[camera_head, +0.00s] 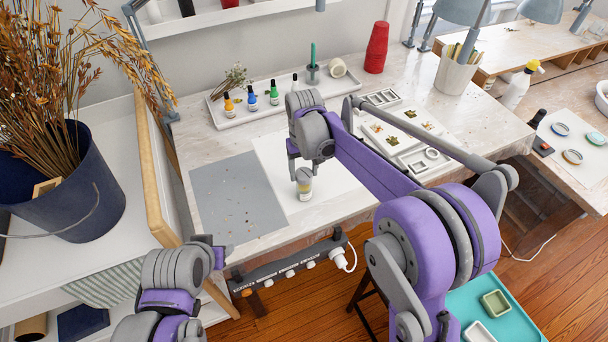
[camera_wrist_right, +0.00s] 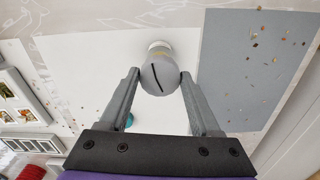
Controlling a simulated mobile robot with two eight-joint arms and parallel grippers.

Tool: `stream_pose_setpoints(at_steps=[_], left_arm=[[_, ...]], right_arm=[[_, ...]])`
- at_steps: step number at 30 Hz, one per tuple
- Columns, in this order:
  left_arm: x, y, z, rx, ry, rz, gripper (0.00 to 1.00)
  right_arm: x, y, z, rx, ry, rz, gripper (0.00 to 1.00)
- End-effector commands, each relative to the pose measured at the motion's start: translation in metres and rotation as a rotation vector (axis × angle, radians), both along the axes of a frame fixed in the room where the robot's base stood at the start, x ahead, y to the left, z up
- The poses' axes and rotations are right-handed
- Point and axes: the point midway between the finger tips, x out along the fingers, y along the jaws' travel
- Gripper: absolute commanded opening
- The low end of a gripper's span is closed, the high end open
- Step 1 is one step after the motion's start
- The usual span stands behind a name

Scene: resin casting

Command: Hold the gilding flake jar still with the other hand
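The gilding flake jar (camera_head: 304,186), small with a grey lid and pale yellowish contents, stands upright on the white sheet (camera_head: 270,150) at the table's front. My right gripper (camera_head: 304,166) is just above the jar, pointing down. In the right wrist view the jar's grey lid (camera_wrist_right: 161,76), with a dark line across it, lies between the tips of the spread fingers (camera_wrist_right: 160,74). The fingertips are very close to the lid's sides; contact cannot be made out. My left gripper (camera_head: 214,250) is low, off the table's front left edge; its fingers are hard to make out.
A grey mat (camera_head: 235,195) with scattered flakes lies left of the jar. A white tray (camera_head: 245,114) with small colour bottles stands behind. Frames and moulds (camera_head: 400,130) lie to the right, partly behind my right arm. A power strip (camera_head: 290,268) runs along the front edge.

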Motion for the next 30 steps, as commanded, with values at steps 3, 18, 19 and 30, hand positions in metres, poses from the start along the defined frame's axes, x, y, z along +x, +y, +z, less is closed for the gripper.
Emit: stream_pose_setpoints(at_steps=[3,18,19,30], left_arm=[[0.0,0.0,0.0,0.0,0.0,0.0,0.5],[-0.001,0.0,-0.001,0.0,0.001,0.0,0.5],[-0.001,0.0,-0.001,0.0,0.002,0.0,0.5],[-0.002,0.0,-0.003,0.0,0.004,0.0,0.5]], right_arm=[[0.0,0.0,0.0,0.0,0.0,0.0,0.76],[0.0,0.0,0.005,0.0,0.0,0.0,0.99],[0.0,0.0,0.008,0.0,0.0,0.0,0.99],[0.0,0.0,0.079,0.0,0.0,0.0,0.99]])
